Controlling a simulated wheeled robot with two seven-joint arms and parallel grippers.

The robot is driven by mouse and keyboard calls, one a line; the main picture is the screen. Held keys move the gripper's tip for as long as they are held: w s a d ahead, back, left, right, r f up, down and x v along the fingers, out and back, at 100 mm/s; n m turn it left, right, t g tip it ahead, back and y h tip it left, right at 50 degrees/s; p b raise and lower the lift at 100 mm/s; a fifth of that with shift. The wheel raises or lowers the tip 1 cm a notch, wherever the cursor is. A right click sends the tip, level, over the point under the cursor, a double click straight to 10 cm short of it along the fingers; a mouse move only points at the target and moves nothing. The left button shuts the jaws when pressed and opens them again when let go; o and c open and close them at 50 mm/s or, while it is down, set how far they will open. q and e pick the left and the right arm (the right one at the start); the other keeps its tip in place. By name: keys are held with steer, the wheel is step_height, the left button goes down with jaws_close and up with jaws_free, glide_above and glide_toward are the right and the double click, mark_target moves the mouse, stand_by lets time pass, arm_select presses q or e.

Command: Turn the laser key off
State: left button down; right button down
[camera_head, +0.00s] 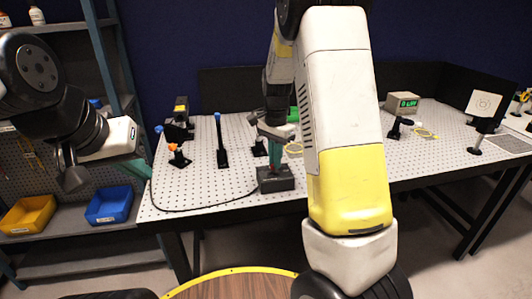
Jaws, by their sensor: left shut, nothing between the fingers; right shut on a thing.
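A dark grey box (276,180) with a black cable stands at the front edge of the perforated optical table. It appears to be the laser key box. My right gripper (277,163) points down onto the top of this box, with its fingers shut at the key's place. The key itself is hidden by the fingers, so its turn angle cannot be read. My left gripper (142,171) is shut and empty, off the table's left edge in front of the shelf.
The optical table (220,183) carries several posts and mounts, a box with a green display (402,103) and a white target card (484,103). A shelf with a yellow bin (27,214) and a blue bin (109,205) stands left. My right arm covers the table's middle.

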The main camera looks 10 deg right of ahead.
steer(key=n, duration=0.5)
steer(key=shift+n, duration=0.3)
steer(key=n, duration=0.5)
steer(key=shift+n, duration=0.4)
steer(key=c, duration=1.5)
jaws_free()
steer(key=shift+c, duration=0.2)
step_height(320, 180, up, 8)
steer(key=shift+f, duration=0.25)
steer(key=shift+r, duration=0.2)
